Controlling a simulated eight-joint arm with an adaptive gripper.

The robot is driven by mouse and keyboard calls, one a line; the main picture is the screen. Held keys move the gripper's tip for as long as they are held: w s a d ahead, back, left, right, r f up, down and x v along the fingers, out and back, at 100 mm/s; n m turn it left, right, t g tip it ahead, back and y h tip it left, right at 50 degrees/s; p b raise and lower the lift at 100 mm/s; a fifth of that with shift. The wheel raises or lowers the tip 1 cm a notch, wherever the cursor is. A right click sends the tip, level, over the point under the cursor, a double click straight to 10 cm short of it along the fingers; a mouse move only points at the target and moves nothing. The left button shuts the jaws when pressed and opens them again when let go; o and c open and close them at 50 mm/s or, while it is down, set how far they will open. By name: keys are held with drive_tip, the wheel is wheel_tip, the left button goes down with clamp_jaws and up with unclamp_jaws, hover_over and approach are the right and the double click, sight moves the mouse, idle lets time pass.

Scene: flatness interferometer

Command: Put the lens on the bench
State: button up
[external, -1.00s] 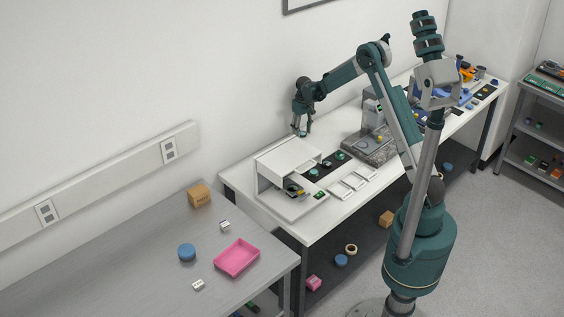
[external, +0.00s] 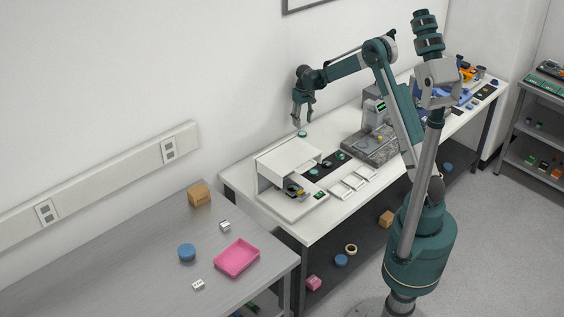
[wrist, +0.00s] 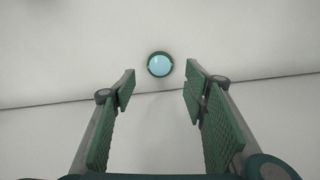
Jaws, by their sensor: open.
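The lens, a pale blue disc in a dark green ring (wrist: 160,65), lies flat on the white bench top. In the external view the lens (external: 302,133) is near the bench's back edge, by the wall. The white bench (external: 235,177) runs along the wall. My gripper (external: 303,120) hangs above the lens, apart from it, pointing down. In the wrist view my gripper (wrist: 160,80) is open, with the lens showing between and just beyond its fingertips. Nothing is between the fingers.
A white box-like instrument (external: 283,160) stands on the bench in front, beside a black strip (external: 327,166) with round parts and several white trays (external: 353,181). A grey stone-based device (external: 370,147) stands to the right. A grey table (external: 150,225) holds a pink tray (external: 237,272).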

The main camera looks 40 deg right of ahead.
drive_tip(key=shift+r, duration=2.7)
drive_tip(key=shift+r, duration=0.1)
drive_tip(key=s+a+r+t, duration=0.2)
drive_tip(key=s+a+r, duration=0.4)
drive_tip(key=s+r, duration=0.45)
drive_tip(key=s+a+r+t, duration=0.1)
drive_tip(key=s+a+r, duration=0.5)
drive_tip(key=s+r, duration=0.5)
drive_tip(key=s+a+f+t, duration=0.1)
drive_tip(key=s+a, duration=0.1)
drive_tip(key=s, duration=0.7)
drive_tip(key=s+a+f+n+t, duration=0.1)
drive_tip(key=s+a, duration=0.1)
drive_tip(key=s, duration=0.7)
drive_tip(key=s+a+f+t, duration=0.1)
drive_tip(key=s+a+t, duration=0.1)
drive_tip(key=s, duration=0.8)
drive_tip(key=shift+a+f+n, duration=0.25)
drive_tip(key=shift+a+n, duration=0.15)
drive_tip(key=shift+a, duration=0.1)
